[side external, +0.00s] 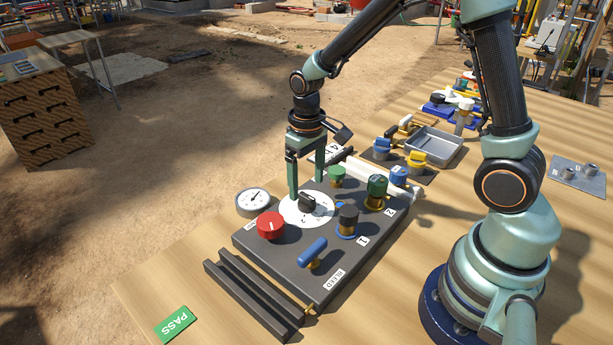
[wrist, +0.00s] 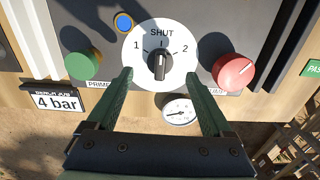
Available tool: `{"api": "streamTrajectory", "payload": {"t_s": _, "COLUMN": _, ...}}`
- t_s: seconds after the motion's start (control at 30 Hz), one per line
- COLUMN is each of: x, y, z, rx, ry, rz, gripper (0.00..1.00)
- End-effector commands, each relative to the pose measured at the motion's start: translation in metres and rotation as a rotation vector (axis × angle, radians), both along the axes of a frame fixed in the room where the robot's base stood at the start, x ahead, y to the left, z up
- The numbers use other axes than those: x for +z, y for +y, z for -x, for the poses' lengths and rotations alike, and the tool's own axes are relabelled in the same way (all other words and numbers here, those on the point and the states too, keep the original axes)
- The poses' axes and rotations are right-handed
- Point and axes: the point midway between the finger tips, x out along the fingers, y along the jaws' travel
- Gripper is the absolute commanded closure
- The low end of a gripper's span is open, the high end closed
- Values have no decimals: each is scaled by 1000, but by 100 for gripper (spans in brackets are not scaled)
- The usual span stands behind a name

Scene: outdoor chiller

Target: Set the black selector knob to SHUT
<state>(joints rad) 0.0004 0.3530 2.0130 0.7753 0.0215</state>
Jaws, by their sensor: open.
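The black selector knob (wrist: 159,66) sits at the centre of a round white dial (wrist: 139,76) marked 1, SHUT and 2. In the wrist view its grip bar lies nearly upright, roughly in line with the SHUT mark at the top. I cannot tell for certain which end is the pointer. The knob (side external: 307,204) also shows in the side external view, on the dark panel (side external: 268,250). My gripper (wrist: 159,75) is open, its green fingers apart on either side of the knob at the dial's edges. In the side external view my gripper (side external: 306,188) points down over the dial, holding nothing.
A red knob (side external: 270,226) and a green knob (side external: 337,174) flank the dial. Blue, black and green valve handles stand on the same panel. A pressure gauge (side external: 253,201) lies beside it. A grey tray (side external: 434,146) stands farther back.

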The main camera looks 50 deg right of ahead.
Motion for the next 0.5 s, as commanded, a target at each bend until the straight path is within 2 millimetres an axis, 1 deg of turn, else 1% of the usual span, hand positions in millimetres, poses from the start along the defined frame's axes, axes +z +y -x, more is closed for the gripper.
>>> {"api": "streamTrajectory", "payload": {"t_s": 0.1, "x": 14, "y": 0, "z": 0, "rx": 0, "ry": -4, "rz": 0, "gripper": 15}}
{"api": "streamTrajectory", "payload": {"t_s": 0.23, "x": 27, "y": 0, "z": 0, "rx": 0, "ry": -3, "rz": 0, "gripper": 15}}
{"api": "streamTrajectory", "payload": {"t_s": 0.37, "x": 34, "y": 0, "z": 0, "rx": 0, "ry": -2, "rz": 0, "gripper": 15}}
{"api": "streamTrajectory", "payload": {"t_s": 0.5, "x": 35, "y": 0, "z": 0, "rx": 0, "ry": 0, "rz": 0, "gripper": 15}}
